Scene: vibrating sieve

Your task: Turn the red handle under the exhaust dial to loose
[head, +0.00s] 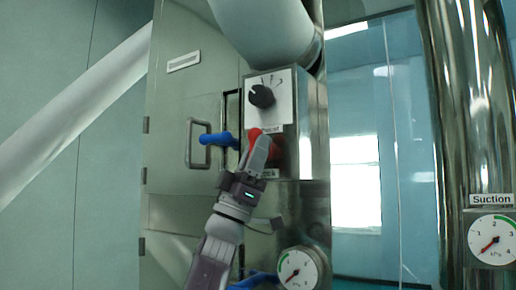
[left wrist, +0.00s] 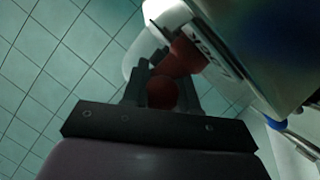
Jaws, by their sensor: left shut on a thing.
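The red handle (head: 254,135) sits just under the exhaust dial (head: 261,96) on the front of a metal box. My left gripper (head: 262,150) comes up from below, its fingers over the handle and hiding much of it. In the left wrist view the handle's round red end (left wrist: 162,92) lies between the two dark fingers (left wrist: 162,85), which are shut on it. The label plate beneath the handle is partly covered by the gripper. My right gripper is not in view.
A blue handle (head: 220,139) sticks out just left of the red one, near a cabinet door handle (head: 197,145). A pressure gauge (head: 298,270) is below. A Suction gauge (head: 493,240) and steel column (head: 462,110) stand at right.

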